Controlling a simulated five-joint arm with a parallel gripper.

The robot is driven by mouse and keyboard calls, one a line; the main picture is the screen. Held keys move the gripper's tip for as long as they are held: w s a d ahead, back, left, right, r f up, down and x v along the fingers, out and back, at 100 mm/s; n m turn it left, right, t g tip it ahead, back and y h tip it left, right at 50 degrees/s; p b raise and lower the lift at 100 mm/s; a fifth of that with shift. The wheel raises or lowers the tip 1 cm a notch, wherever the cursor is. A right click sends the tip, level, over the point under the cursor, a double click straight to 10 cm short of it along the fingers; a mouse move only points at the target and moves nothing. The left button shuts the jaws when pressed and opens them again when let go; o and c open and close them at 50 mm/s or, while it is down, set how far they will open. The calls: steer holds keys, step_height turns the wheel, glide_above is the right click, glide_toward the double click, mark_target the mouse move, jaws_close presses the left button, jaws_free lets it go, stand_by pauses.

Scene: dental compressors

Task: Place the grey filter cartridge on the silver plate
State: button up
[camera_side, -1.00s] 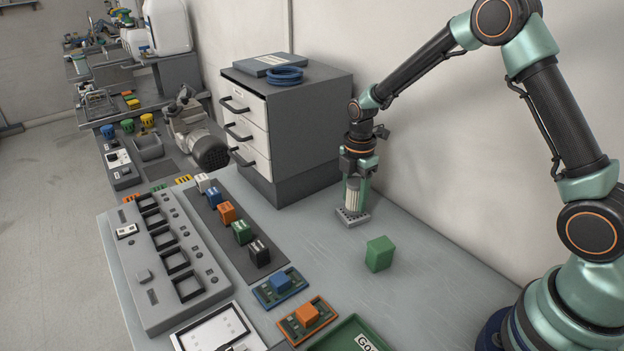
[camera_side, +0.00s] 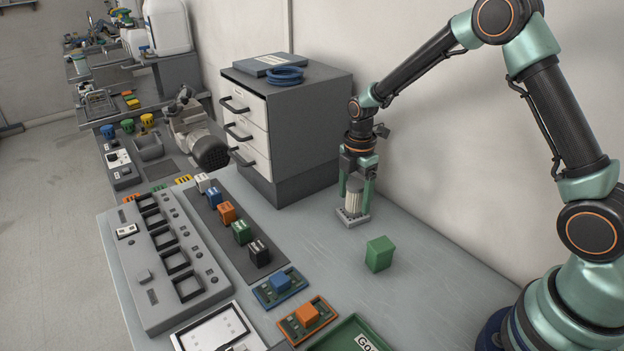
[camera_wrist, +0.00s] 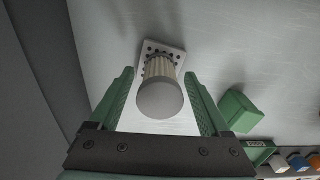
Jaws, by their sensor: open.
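The grey filter cartridge (camera_side: 353,196) stands upright on the silver plate (camera_side: 352,218), a small square plate with holes, on the bench near the drawer cabinet. In the wrist view the cartridge (camera_wrist: 160,95) shows its round grey top and pleated side, with the silver plate (camera_wrist: 174,50) beneath it. My gripper (camera_side: 356,188) is open around the cartridge. In the wrist view my gripper's green fingers (camera_wrist: 160,84) stand on either side, with a visible gap to the cartridge on both sides.
A green block (camera_side: 379,254) sits on the bench in front of the plate. The grey drawer cabinet (camera_side: 285,125) stands close behind and left. A strip of coloured blocks (camera_side: 234,222), a slotted grey panel (camera_side: 165,262) and a green tray (camera_side: 345,338) lie to the left and front.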

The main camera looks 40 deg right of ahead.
step_height(320, 180, up, 11)
steer(key=shift+f, duration=0.2)
steer(key=shift+s+r, duration=0.1)
steer(key=shift+r, duration=0.5)
steer(key=s+a+r+m+t, duration=0.1)
steer(key=s+r+m, duration=0.3)
steer(key=s+m, duration=0.4)
steer(key=s+a+r+m+t, duration=0.1)
steer(key=s+r+m+t, duration=0.3)
steer(key=s+m, duration=0.4)
steer(key=shift+s+a+r+m+t, duration=0.15)
steer(key=shift+r+m+t, duration=0.15)
steer(key=shift+r+m, duration=0.55)
